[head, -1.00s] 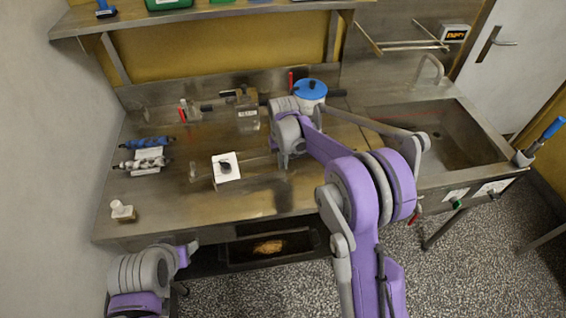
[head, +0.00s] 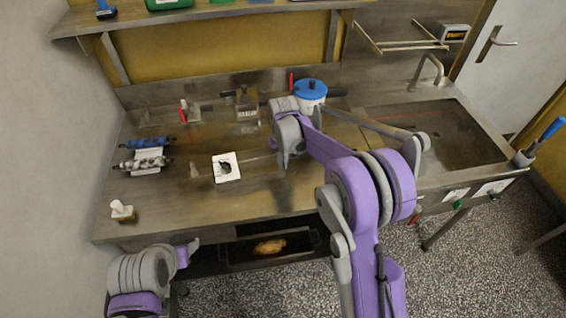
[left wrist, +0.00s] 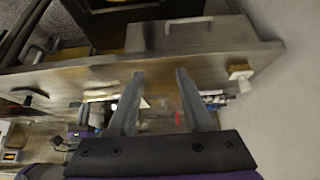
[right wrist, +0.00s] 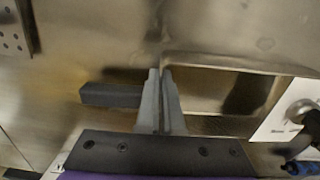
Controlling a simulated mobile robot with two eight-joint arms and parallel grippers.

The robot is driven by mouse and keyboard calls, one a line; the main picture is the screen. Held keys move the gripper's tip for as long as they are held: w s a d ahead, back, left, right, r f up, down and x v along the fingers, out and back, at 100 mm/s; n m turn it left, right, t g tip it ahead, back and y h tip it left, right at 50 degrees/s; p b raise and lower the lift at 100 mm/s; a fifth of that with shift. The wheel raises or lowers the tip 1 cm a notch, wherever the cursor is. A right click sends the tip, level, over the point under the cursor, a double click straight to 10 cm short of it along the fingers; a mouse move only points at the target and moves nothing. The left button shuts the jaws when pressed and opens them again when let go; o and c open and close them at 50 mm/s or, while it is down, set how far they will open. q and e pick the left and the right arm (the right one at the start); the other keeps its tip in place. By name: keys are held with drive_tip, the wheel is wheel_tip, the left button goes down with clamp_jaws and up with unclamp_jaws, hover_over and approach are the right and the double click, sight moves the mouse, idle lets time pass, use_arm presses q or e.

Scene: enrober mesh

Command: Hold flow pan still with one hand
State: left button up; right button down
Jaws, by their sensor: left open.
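The flow pan seems to be the shallow steel pan on the worktop, partly hidden by my right arm in the head view; its rim (right wrist: 230,64) shows in the right wrist view. My right gripper (right wrist: 161,72) is at the pan's corner, its fingers closed together with only a thin line between them, apparently on the pan's edge. A dark bar (right wrist: 108,95) lies just left of these fingers. My right fingertips are hidden in the head view. My left gripper (left wrist: 160,75) is open and empty, fingers well apart, near the bench's front left.
A white square with a dark patch (head: 226,167) lies left of my right arm. Blue and grey rollers (head: 146,155) and a small white-topped item (head: 122,211) are further left. A blue-lidded pot (head: 311,92) stands behind. The sink (head: 435,135) is at right.

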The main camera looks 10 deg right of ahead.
idle(0.3)
use_arm(q)
drive_tip(key=o, duration=0.7)
drive_tip(key=shift+o, duration=0.5)
drive_tip(key=shift+w+r, duration=0.15)
drive_tip(key=shift+r, duration=0.05)
wheel_tip(320, 180, up, 7)
drive_tip(key=m+g, duration=0.6)
drive_tip(key=m, duration=1.1)
hover_over(192, 167)
wheel_tip(192, 167, down, 11)
drive_tip(key=shift+f, duration=0.1)
